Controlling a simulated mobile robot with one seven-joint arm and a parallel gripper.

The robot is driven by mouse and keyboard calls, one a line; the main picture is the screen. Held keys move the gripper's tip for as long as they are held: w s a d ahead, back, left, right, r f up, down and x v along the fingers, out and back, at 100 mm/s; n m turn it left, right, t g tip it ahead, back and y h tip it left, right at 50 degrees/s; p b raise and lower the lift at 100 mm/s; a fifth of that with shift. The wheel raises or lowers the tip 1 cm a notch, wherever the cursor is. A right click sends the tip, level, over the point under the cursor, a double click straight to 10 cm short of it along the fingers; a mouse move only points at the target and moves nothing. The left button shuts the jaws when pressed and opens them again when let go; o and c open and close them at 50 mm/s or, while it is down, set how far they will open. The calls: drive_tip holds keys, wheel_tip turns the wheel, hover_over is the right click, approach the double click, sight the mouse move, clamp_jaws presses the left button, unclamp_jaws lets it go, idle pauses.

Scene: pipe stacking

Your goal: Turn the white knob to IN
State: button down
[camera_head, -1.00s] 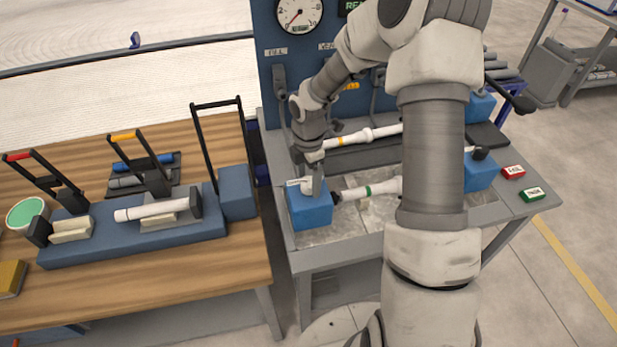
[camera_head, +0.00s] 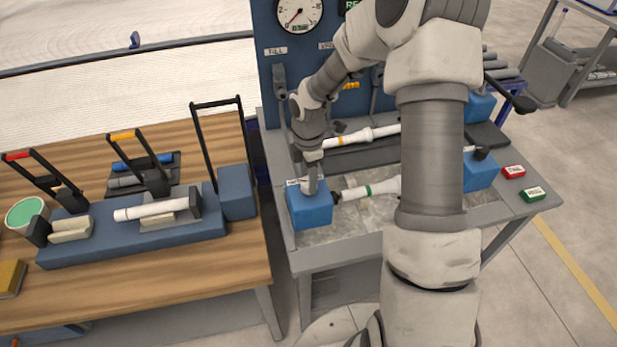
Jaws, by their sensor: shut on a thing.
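My gripper (camera_head: 311,187) points down onto the top of the blue block (camera_head: 310,213) at the near left corner of the grey bench. Its fingers are shut on the white knob there, which the fingers hide almost fully. A small pale label (camera_head: 292,182) shows on the block's top, left of the fingers. Its lettering is too small to read, so the knob's setting cannot be told. A white pipe with a green band (camera_head: 371,189) extends right from a black fitting at the block.
Another white pipe (camera_head: 363,136) with a yellow band lies behind. A blue panel with a gauge (camera_head: 298,13) stands at the back. A wooden table (camera_head: 180,268) with clamps is at the left. Red (camera_head: 514,171) and green (camera_head: 533,194) boxes sit at the bench's right edge.

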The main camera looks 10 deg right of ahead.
drive_tip(key=m+b, duration=0.1)
drive_tip(key=m, duration=0.3)
drive_tip(key=m+b, duration=0.1)
drive_tip(key=m, duration=0.2)
drive_tip(key=shift+m, duration=0.4)
drive_tip(key=m+b, duration=0.1)
drive_tip(key=m, duration=0.2)
drive_tip(key=shift+w+m+b, duration=0.1)
drive_tip(key=shift+m+b, duration=0.2)
drive_tip(key=m+b, duration=0.1)
drive_tip(key=m, duration=0.2)
drive_tip(key=shift+m, duration=0.3)
drive_tip(key=m, duration=0.3)
drive_tip(key=shift+m+b, duration=0.3)
drive_tip(key=shift+m, duration=0.1)
drive_tip(key=m, duration=0.3)
drive_tip(key=shift+m, duration=0.3)
drive_tip(key=m, duration=0.6)
drive_tip(key=shift+r, duration=0.1)
drive_tip(key=shift+m, duration=0.3)
